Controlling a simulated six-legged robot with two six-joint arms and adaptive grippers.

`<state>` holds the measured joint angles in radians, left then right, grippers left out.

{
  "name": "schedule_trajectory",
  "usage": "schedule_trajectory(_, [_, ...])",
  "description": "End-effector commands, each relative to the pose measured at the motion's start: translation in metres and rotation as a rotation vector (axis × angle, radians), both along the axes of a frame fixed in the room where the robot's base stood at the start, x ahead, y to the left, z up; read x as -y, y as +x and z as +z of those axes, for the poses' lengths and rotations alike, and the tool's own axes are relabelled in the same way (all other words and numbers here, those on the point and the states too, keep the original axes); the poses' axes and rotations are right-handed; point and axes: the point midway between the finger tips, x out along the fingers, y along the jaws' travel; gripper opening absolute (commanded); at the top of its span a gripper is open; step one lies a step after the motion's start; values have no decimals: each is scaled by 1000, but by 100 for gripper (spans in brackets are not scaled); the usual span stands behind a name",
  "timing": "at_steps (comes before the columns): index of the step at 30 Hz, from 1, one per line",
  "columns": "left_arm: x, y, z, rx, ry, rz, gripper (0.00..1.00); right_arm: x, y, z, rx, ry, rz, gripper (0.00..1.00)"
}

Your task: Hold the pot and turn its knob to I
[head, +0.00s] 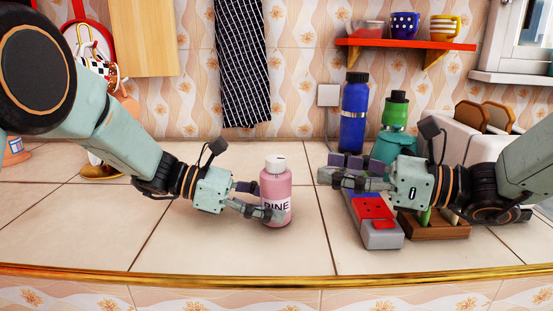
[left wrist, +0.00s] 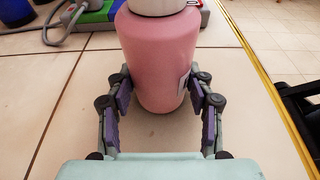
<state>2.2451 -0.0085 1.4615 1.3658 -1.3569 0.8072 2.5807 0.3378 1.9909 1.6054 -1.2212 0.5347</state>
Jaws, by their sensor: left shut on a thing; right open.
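The pot (head: 276,187) is a pink bottle-shaped container with a white knob-like cap (head: 275,162) and dark lettering ending in "INE" on its front. It stands upright on the tiled counter. My left gripper (head: 260,201) is shut on the pot's sides from the left, low on its body. In the left wrist view the purple finger pads of my left gripper (left wrist: 162,88) flank the pot (left wrist: 160,55), and the cap (left wrist: 157,5) is cut off by the top edge. The cap's marks are too small to read. My right gripper (head: 345,178) is open and empty, right of the pot.
A power strip (head: 382,235) lies below my right gripper. A blue bottle (head: 354,115), a green-topped bottle (head: 394,112) and a toaster (head: 450,135) stand behind it. The counter's gold front edge (head: 200,280) is near. Counter in front of the pot is clear.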

Motion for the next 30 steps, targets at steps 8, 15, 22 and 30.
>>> schedule_trajectory(8, [0, 0, 0, 0, -1, 0, 20, -32, 12, -1, 1, -8, 4, 56])
schedule_trajectory(15, [0, 0, 0, 0, -1, 0, 20, -61, 25, -1, 2, -7, 4, 56])
schedule_trajectory(22, [0, 0, 0, 0, -1, 0, 20, -88, 36, -1, 2, -6, 4, 56])
schedule_trajectory(30, [0, 0, 0, 0, -1, 0, 20, -101, 41, -1, 2, -3, 2, 56])
